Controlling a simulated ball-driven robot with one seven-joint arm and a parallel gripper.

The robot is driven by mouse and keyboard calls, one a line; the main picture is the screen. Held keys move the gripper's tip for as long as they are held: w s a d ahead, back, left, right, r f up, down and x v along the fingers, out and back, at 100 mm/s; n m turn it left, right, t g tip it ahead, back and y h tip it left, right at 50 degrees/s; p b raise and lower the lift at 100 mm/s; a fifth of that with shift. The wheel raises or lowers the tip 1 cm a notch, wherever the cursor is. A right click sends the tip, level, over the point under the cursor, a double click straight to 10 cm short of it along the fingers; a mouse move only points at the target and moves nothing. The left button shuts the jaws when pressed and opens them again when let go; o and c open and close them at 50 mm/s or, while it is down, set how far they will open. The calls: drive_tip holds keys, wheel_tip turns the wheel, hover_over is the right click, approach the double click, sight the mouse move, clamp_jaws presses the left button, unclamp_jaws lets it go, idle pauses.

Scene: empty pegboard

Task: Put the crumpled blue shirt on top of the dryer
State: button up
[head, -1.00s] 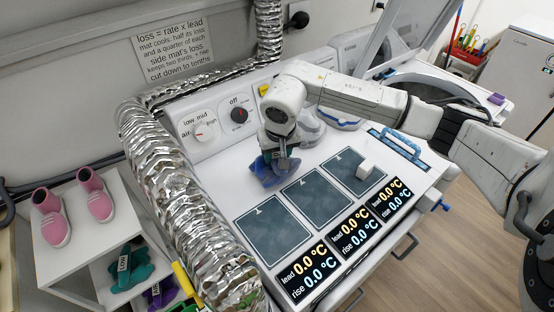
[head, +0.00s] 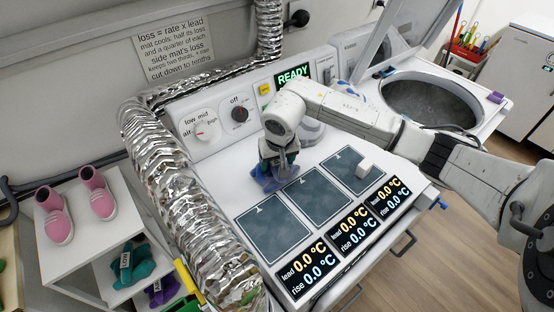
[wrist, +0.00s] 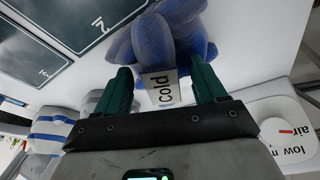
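The crumpled blue shirt (head: 270,180) is on the white top of the dryer (head: 232,182), behind the dark mats and in front of the control panel. My gripper (head: 277,165) is directly above the shirt, pointing down. In the wrist view its two green fingers (wrist: 163,80) stand apart either side of the tag, with pale gaps between tag and fingers. The shirt's bulk shows beyond the fingertips. Whether the fingers touch it is hidden.
A silver duct (head: 190,215) runs along the left. An open washer drum (head: 430,102) is at right. A blue-striped bundle (wrist: 50,128) shows beside my gripper.

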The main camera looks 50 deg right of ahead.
drive_tip(key=b+v, duration=0.1)
drive_tip(key=v, duration=1.1)
